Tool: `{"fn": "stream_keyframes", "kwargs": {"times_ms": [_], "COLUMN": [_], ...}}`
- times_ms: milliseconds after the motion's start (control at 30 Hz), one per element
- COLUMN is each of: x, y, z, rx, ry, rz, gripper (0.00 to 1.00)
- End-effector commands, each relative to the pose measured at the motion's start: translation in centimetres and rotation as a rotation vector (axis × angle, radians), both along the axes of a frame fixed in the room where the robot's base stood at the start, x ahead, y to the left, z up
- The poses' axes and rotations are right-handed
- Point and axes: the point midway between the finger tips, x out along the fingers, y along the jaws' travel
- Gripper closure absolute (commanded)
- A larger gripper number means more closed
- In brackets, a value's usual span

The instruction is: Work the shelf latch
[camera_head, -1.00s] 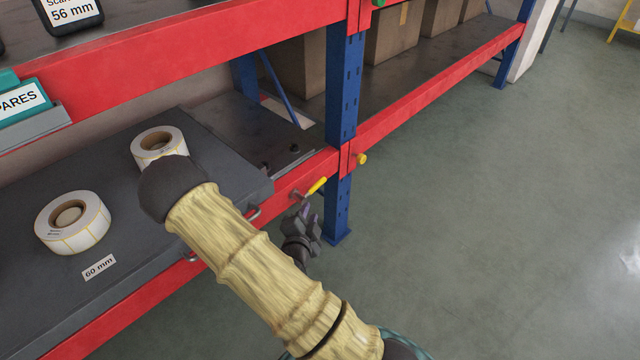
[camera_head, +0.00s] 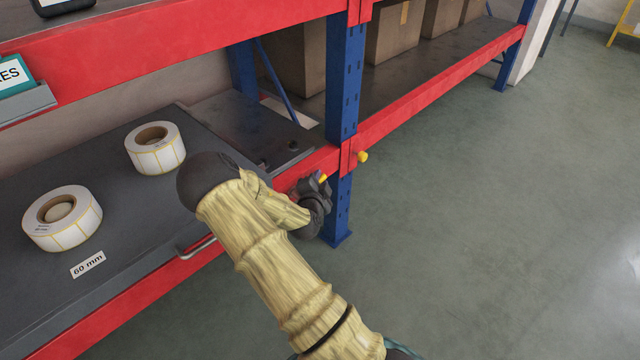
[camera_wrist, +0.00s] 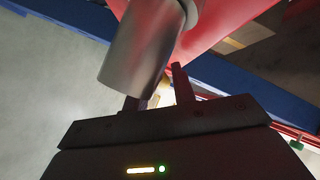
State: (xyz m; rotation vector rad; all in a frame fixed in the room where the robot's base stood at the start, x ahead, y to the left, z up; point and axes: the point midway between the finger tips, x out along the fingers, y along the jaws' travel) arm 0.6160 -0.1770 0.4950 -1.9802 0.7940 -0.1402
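In the wrist view, the two dark fingers of my gripper (camera_wrist: 160,94) stand apart. A pale, bright patch shows between them; I cannot tell whether it is the handle or whether the fingers touch it. A grey cylinder (camera_wrist: 140,55), unclear in kind, covers part of the left finger.
A dark pull-out shelf (camera_head: 130,205) carries two label rolls (camera_head: 155,148) (camera_head: 62,218) and has a wire handle (camera_head: 197,250) at its front. The blue upright (camera_head: 343,110) and a yellow knob (camera_head: 362,157) are just right of my gripper. The floor at right is clear.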

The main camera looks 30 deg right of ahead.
Motion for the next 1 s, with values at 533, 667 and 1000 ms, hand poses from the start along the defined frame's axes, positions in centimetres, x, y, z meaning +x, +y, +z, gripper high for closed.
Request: {"fn": "stream_keyframes", "kwargs": {"times_ms": [533,667,1000], "x": [0.4,0.4,0.0], "y": [-0.3,-0.3,-1.5], "z": [-0.1,-0.1,0.0], "rx": [0.000,0.000,-0.026], "ry": [0.000,0.000,-0.008], "rz": [0.001,0.001,-0.020], "gripper": [1.00,1.00,1.00]}}
